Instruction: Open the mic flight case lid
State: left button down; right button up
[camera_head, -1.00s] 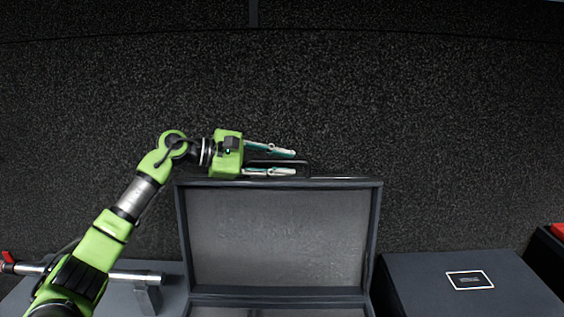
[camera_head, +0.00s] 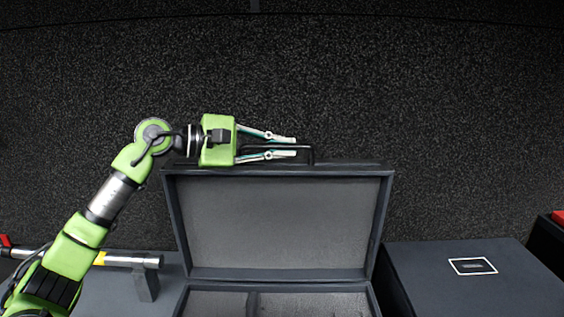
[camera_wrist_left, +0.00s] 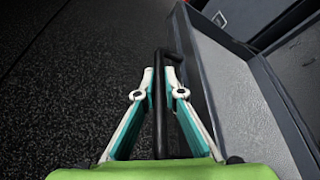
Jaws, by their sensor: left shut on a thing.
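The mic flight case lid (camera_head: 281,222) stands raised in the head view, its grey inner lining facing me. The case base (camera_head: 340,301) shows below it at the bottom edge, with a grey interior partly cut off. My left gripper (camera_head: 296,147) is at the lid's top edge, its fingers pointing right. It is shut on the black lid handle (camera_head: 309,153). In the left wrist view the handle (camera_wrist_left: 159,110) runs between the two fingers, and the lid (camera_wrist_left: 235,85) is at the right. My right gripper is not in view.
A dark case with a white label (camera_head: 471,266) stands to the right of the open case. A grey surface with a metal bar on a stand (camera_head: 147,283) is at the left. A red item (camera_head: 558,217) is at the far right.

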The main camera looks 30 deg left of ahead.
pick_arm(q)
jog(key=shift+s+d+b, duration=0.3)
jog(key=shift+s+d, duration=0.1)
jog(key=shift+s, duration=0.45)
jog(key=shift+w, duration=0.15)
jog(key=c, duration=2.1)
grip_release()
jog(key=shift+c, duration=0.2)
jog(key=shift+s+a, duration=0.4)
jog(key=shift+a, duration=0.1)
jog(key=v, duration=1.1)
jog(key=shift+d, duration=0.1)
